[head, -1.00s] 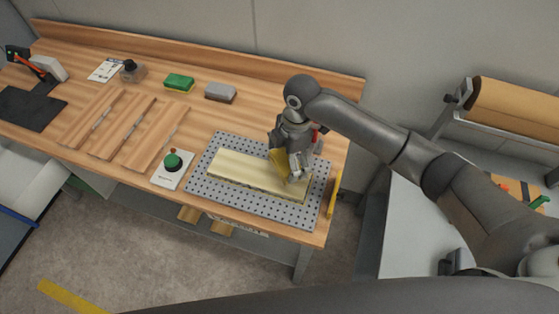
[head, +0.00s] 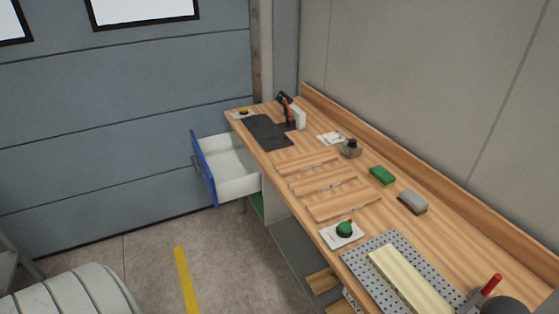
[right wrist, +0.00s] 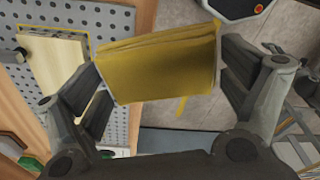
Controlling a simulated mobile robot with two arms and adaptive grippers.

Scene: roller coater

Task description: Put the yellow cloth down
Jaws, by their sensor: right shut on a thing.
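The yellow cloth (right wrist: 160,62) is a folded pad held between the fingers of my right gripper (right wrist: 160,75) in the right wrist view. The gripper is shut on it. Behind the cloth, the view shows the grey perforated plate (right wrist: 125,95) with a pale board (right wrist: 55,68) on it, the bench edge and the floor. In the head view, the pale board (head: 410,282) lies on the perforated plate (head: 362,260); the cloth is not in this view. My left gripper is in neither view.
A blue-fronted drawer (head: 205,170) stands open at the far left end.

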